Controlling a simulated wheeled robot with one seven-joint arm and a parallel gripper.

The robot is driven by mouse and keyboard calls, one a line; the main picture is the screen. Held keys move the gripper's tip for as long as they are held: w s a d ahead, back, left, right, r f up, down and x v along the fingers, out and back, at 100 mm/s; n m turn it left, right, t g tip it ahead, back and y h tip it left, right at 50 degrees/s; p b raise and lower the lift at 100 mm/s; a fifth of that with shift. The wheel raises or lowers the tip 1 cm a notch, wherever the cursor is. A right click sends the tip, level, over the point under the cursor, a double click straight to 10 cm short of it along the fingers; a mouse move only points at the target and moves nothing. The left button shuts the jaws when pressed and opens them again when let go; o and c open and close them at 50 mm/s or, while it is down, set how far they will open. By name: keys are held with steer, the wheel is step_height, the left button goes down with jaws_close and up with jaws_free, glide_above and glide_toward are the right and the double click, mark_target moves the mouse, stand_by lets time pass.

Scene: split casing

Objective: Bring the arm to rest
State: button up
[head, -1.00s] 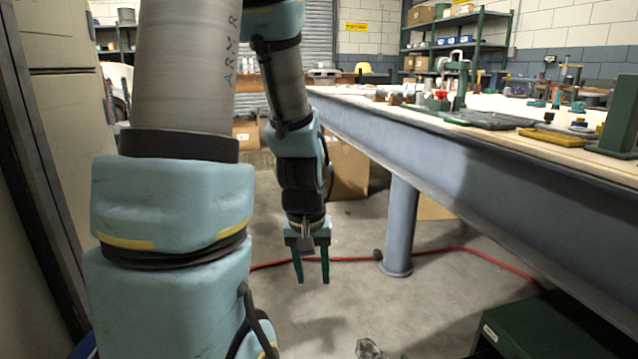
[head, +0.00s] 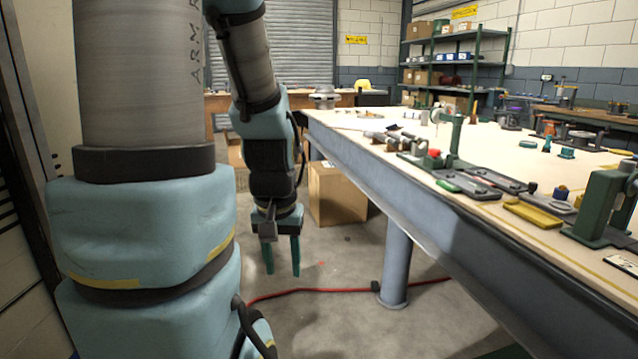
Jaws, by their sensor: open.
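My gripper (head: 282,258) hangs at the end of my arm in the head view, pointing down over the bare floor. Its two green fingers are apart, with nothing between them. It is to the left of the long workbench (head: 445,232) and below the level of the bench top, clear of the bench's side. My arm's thick upper part fills the left of the view, and its forearm comes down from the top to the gripper.
The bench top holds a green press (head: 455,130), a yellow block (head: 533,213), a green stand (head: 600,205) and several small parts. A bench leg (head: 396,270) stands right of my gripper. A cardboard box (head: 337,192) is behind it. A red hose (head: 330,290) crosses the floor.

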step_height(320, 180, up, 14)
steer(key=p, duration=1.2)
steer(key=shift+r, duration=0.2)
